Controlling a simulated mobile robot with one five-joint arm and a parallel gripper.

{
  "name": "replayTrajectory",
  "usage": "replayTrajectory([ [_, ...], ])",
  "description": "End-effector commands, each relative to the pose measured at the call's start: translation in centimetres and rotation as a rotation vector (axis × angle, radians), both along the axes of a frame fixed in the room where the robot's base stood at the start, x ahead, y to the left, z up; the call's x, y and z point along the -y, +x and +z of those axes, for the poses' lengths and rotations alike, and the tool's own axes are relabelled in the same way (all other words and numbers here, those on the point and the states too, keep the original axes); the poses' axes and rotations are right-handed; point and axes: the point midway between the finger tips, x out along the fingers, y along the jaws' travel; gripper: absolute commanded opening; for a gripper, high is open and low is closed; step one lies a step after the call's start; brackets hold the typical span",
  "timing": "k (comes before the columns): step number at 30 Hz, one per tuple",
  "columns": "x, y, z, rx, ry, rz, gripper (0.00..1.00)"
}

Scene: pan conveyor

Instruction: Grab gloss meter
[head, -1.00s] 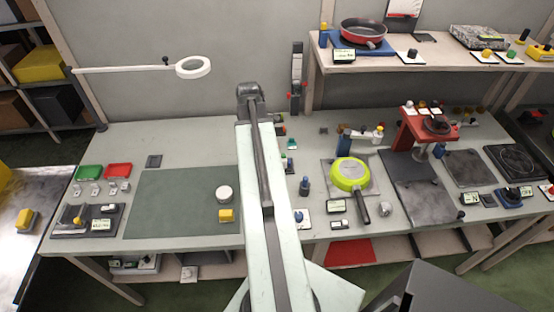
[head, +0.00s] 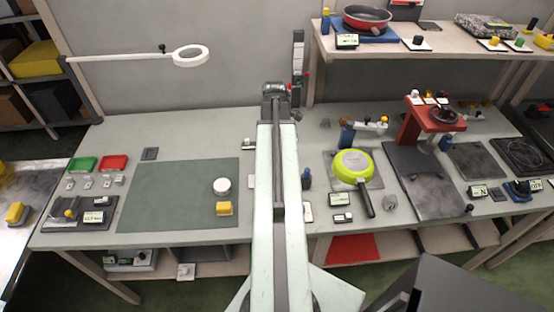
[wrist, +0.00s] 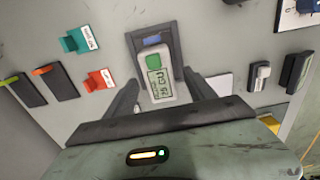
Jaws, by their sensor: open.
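The gloss meter (wrist: 154,88) is a small pale device with a green top part and a display reading GU. In the wrist view it sits at the centre, in front of a dark plate or holder (wrist: 138,38). My gripper (wrist: 160,84) is open, with one dark finger on each side of the meter's lower part. I cannot tell whether the fingers touch it or how far apart in depth they are. In the head view my arm hides the meter and the gripper.
In the wrist view a teal clip (wrist: 78,41) and a red clip (wrist: 98,80) lie to the left, and dark-and-white devices (wrist: 259,76) to the right. In the head view a green pan (head: 352,164) stands right of my arm, and a green mat (head: 170,190) left.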

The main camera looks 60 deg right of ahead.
Motion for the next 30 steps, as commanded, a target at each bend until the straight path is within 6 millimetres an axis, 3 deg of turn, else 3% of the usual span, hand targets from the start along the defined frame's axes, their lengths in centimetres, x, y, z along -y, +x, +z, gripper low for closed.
replayTrajectory([
  [1, 0.0, 0.0, -1.8, 0.0, 0.0, 0.0, 0.64],
  [3, 0.0, 0.0, -2.3, 0.0, 0.0, 0.0, 0.64],
  [10, 0.1, -0.1, -1.9, 0.0, 0.0, -0.002, 0.64],
  [17, 0.1, -0.1, -1.9, 0.0, 0.0, -0.001, 0.0],
  [26, 0.1, -0.1, -1.7, 0.0, 0.0, -0.001, 0.0],
  [30, 0.1, -0.1, -0.6, 0.0, 0.0, -0.001, 0.0],
])
